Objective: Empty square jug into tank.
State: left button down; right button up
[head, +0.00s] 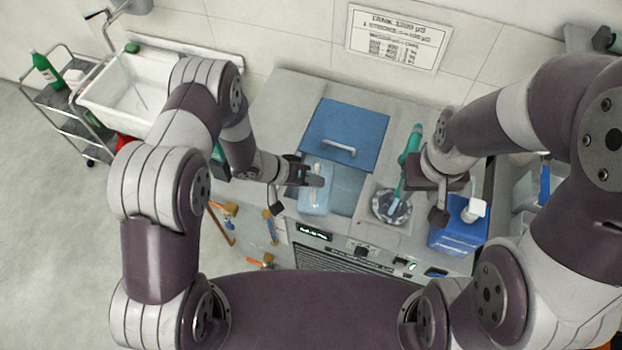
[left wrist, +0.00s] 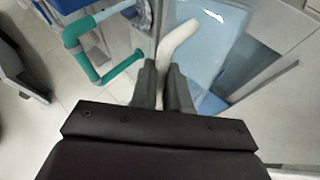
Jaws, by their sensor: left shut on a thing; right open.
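My left gripper (head: 316,181) is shut on the pale handle (left wrist: 172,50) of the square jug. The jug (head: 314,202) is clear and light blue, and also shows in the left wrist view (left wrist: 210,45). In the head view it is at the left part of the tank's uncovered front section. I cannot tell its exact tilt or how much liquid is in it. The tank (head: 346,192) is set in the grey counter, with a blue lid (head: 345,130) over its back part. My right gripper (head: 438,208) is open and empty, right of the steel bowl.
A steel bowl (head: 388,208) with a teal-handled tool (head: 409,158) stands right of the tank. A blue container (head: 456,238) with a white cap is further right. A sign (head: 398,38) hangs behind. A white sink (head: 125,92) is at left.

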aim_at(323, 167)
pick_arm(q)
jog(key=shift+w+r+g+p, duration=0.1)
jog(key=shift+w+g+p, duration=0.35)
jog(key=shift+p, duration=0.1)
jog(key=shift+w+d+f+n+g+p, duration=0.1)
jog(key=shift+w+f+n+g+p, duration=0.15)
jog(key=shift+w, duration=0.15)
jog(key=shift+w+d+f+n+g+p, duration=0.15)
jog(key=shift+w+g+p, duration=0.1)
jog(key=shift+w, duration=0.15)
jog(key=shift+w+f+n+g, duration=0.35)
jog(key=shift+w+g, duration=0.2)
jog(key=shift+w, duration=0.25)
jog(key=shift+w+d+r+g+y+b, duration=0.15)
jog(key=shift+w+g+y+b, duration=0.15)
jog(key=shift+w+b, duration=0.25)
jog(key=shift+w+r+n+g+b, duration=0.15)
jog(key=shift+w+n+g+b, duration=0.1)
jog(key=shift+w+g+b, duration=0.35)
jog(key=shift+w+r+b, duration=0.2)
jog(key=shift+w+b, duration=0.05)
jog(key=shift+b, duration=0.05)
